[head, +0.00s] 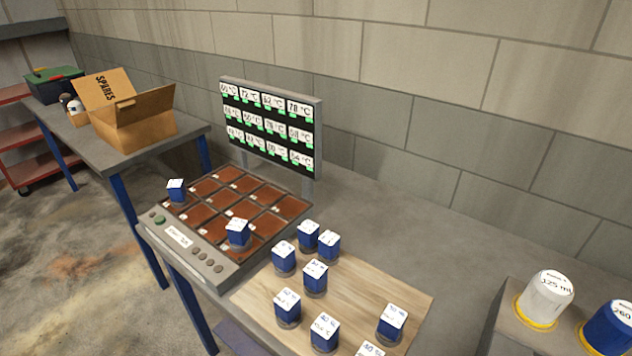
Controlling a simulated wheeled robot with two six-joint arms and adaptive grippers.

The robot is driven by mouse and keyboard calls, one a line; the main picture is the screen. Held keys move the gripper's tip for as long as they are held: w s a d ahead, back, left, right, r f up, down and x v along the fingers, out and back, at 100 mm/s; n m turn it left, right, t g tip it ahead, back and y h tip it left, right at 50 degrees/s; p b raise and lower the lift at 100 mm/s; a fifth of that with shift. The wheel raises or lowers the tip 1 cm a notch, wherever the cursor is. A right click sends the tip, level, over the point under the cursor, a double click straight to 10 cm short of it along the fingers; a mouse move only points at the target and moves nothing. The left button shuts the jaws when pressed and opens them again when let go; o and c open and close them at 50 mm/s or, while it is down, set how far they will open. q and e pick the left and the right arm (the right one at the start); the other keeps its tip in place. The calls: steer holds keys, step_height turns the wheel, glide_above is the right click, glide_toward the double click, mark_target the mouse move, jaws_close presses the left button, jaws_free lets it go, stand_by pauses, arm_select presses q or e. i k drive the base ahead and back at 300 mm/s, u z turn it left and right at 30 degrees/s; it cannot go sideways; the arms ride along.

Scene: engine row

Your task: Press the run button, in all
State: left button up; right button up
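A grey control panel (218,273) runs along the front edge of a device with a grid of reddish-brown plates (232,178). A round green button (159,219), which looks like the run button, is at the panel's left end. A white label (178,236) and several dark round buttons or knobs (207,257) lie to its right. One blue block with a white top (176,187) stands on the grid's left corner plate, and another blue block (238,234) stands near its front right. Neither of my grippers shows in the head view.
A display (270,125) with temperature readings and green marks stands behind the grid. Several blue blocks stand on a wooden board (403,285) at the right. A white container (545,297) and a blue one (609,330) are far right. An open cardboard box (134,121) sits on the left bench.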

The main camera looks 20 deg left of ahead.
mark_target(160, 219)
steer(key=u, duration=1.25)
